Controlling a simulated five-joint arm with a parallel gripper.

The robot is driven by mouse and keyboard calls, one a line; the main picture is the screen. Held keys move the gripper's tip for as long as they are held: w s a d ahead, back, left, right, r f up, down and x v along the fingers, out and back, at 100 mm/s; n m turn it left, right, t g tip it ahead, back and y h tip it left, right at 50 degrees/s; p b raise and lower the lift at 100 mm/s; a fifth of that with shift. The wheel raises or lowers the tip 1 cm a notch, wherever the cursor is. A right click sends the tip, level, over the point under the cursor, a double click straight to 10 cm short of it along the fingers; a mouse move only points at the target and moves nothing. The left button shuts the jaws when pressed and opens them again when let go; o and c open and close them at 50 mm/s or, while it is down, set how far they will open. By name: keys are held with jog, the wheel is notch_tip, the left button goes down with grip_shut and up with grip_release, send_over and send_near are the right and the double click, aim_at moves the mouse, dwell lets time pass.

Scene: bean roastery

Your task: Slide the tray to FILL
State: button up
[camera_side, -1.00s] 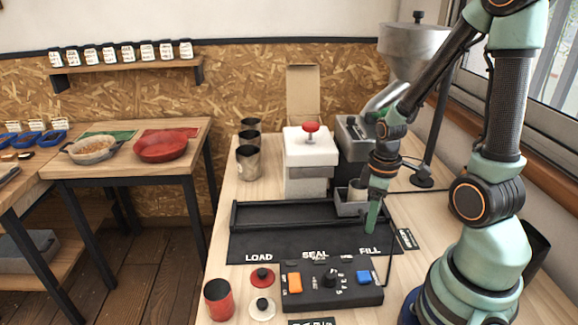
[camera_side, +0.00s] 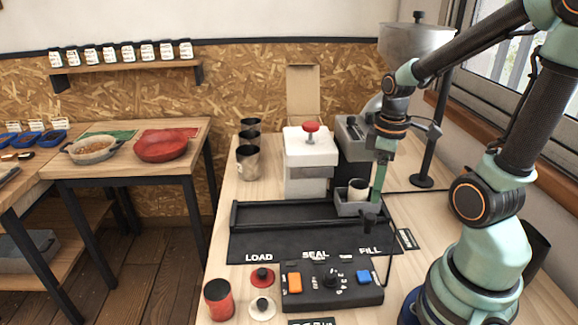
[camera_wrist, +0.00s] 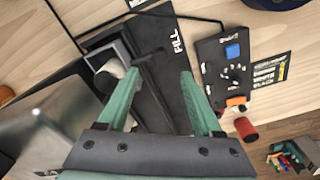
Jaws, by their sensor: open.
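The small grey tray (camera_side: 348,208) sits at the right end of the black rail track (camera_side: 275,214), behind the FILL label (camera_side: 369,251). A pale cup (camera_side: 357,190) stands upright in it. A dark handle (camera_side: 369,218) sticks out from its front side. My gripper (camera_side: 379,178) is above the tray's right side, apart from the handle as far as I can tell. In the wrist view, my gripper (camera_wrist: 158,84) is open with nothing between its green fingers. The handle (camera_wrist: 149,58) shows beyond the fingertips, and the tray (camera_wrist: 97,57) is partly hidden by the left finger.
A control box (camera_side: 331,286) with orange and blue buttons stands in front of the track. A white press with a red knob (camera_side: 311,127) stands behind it. A hopper (camera_side: 413,45) rises at the back right. A red canister (camera_side: 218,299) and two lids are at front left.

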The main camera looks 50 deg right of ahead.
notch_tip(320, 180, up, 3)
jog(key=shift+r, duration=0.2)
jog(key=shift+a, duration=0.1)
jog(key=w+a+r+m+t, duration=0.3)
jog(key=w+a+r+t, duration=0.2)
jog(key=a, duration=0.7)
notch_tip(320, 180, up, 2)
jog(key=shift+w+a+r+m, duration=0.1)
jog(key=shift+w+a+m, duration=0.1)
jog(key=shift+m, duration=0.1)
jog(key=shift+c, duration=0.4)
